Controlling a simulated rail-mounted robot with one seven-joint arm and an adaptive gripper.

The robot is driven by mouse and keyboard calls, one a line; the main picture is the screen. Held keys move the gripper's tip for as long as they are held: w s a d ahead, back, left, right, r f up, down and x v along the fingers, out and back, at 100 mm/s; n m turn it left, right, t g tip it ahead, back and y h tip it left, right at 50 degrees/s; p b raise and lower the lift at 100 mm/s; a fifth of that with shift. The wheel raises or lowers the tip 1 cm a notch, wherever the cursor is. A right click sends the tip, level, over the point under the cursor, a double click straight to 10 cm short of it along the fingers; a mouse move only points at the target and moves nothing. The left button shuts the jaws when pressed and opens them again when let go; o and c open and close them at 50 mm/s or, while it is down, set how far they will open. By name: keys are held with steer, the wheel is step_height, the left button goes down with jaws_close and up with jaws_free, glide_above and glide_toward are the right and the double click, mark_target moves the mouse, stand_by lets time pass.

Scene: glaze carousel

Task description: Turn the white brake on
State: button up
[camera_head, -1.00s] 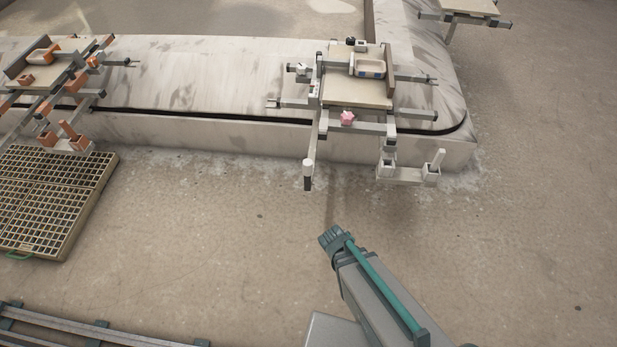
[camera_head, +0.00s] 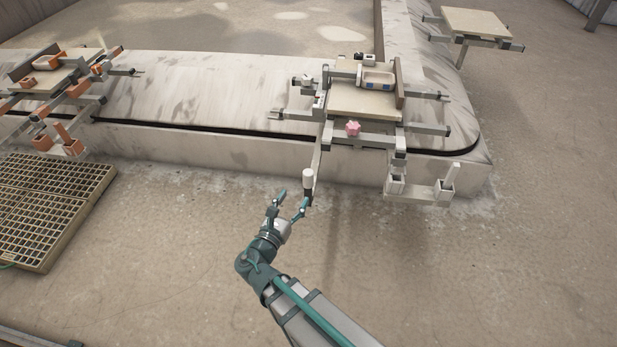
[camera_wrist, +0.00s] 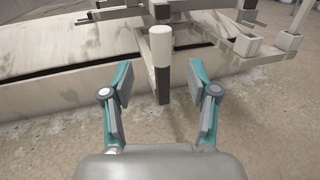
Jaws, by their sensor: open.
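A carriage with pale frame parts (camera_head: 360,134) stands at the stone track. A post with a white cap and dark lower part (camera_head: 308,180) is at its front left corner; the wrist view shows the post upright (camera_wrist: 161,44). A white lever-like piece (camera_head: 450,178) rises from a pale bracket at the front right. I cannot tell for sure which is the brake. My gripper (camera_head: 292,197) is open and empty, just left of the capped post. In the wrist view the post stands between and beyond the fingertips (camera_wrist: 160,72), and contact is not visible.
An orange-fitted carriage (camera_head: 55,82) stands at the left on the track (camera_head: 200,90). A floor grate (camera_head: 50,205) lies below it. Another board on a frame (camera_head: 475,24) is at the upper right. A pink star-shaped knob (camera_head: 353,128) sits on the carriage front. The floor right of my arm is clear.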

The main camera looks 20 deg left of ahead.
mark_target(306, 180)
steer(key=w, duration=0.3)
steer(key=w+b, duration=0.1)
steer(key=w, duration=0.2)
steer(key=w+d+b, duration=0.1)
steer(key=w, duration=0.2)
steer(key=shift+w+f, duration=0.15)
steer(key=shift+w+d, duration=0.15)
steer(key=shift+w, duration=0.55)
steer(key=shift+c, duration=0.2)
jaws_close()
